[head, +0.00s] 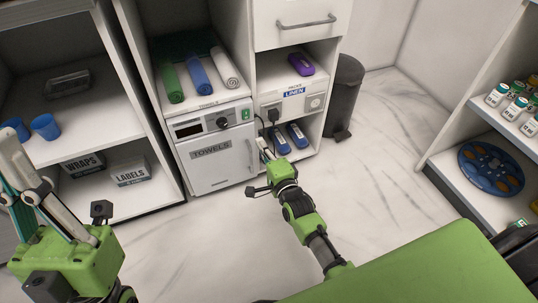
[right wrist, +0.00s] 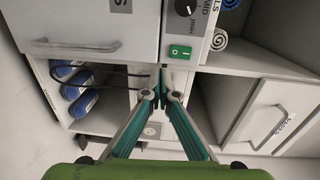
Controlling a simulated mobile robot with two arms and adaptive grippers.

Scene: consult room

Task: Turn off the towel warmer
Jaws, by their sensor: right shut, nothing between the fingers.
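The towel warmer (head: 215,150) is a white cabinet unit with a door marked TOWELS, low in the shelving in the head view. Its panel carries a dark knob (head: 222,122) and a green rocker switch (head: 245,114). The right wrist view shows the switch (right wrist: 180,52) closely, beside the knob (right wrist: 187,10). My right gripper (head: 263,152) is shut and empty, to the lower right of the switch in the head view. In the right wrist view its fingertips (right wrist: 161,82) appear just below the switch; contact is not visible. My left gripper (head: 22,180) is at the left edge, its opening unclear.
Rolled towels (head: 199,75) lie above the warmer. A dark bin (head: 345,95) stands further right. The marble floor (head: 370,160) is clear there.

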